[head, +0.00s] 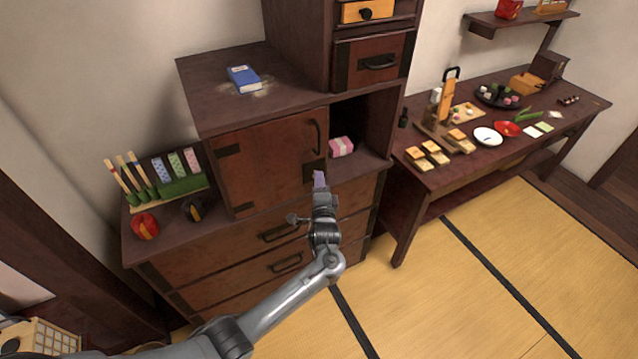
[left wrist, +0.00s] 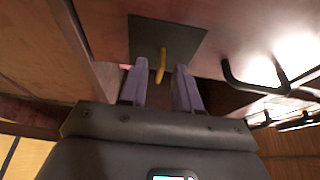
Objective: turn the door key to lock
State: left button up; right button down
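The brass door key (left wrist: 161,62) sticks out of a dark lock plate (left wrist: 185,42) in the left wrist view. The plate also shows in the head view (head: 308,173), low on the right side of the red-brown cabinet door (head: 265,155), which looks closed. My left gripper (left wrist: 160,68) is open, its two lilac fingers on either side of the key with a gap to each. In the head view the left gripper (head: 320,180) is in front of the lock plate and hides the key. My right gripper is in neither view.
The door's dark handle (head: 317,136) is above the lock. An open compartment to the right holds a pink box (head: 341,147). A red daruma-like figure (head: 145,226) stands on the ledge at left. A food table (head: 440,180) stands at right.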

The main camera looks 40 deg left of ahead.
pick_arm(q)
jog(key=shift+w+a, duration=0.4)
jog(key=shift+a, duration=0.05)
jog(key=shift+c, duration=0.5)
grip_shut()
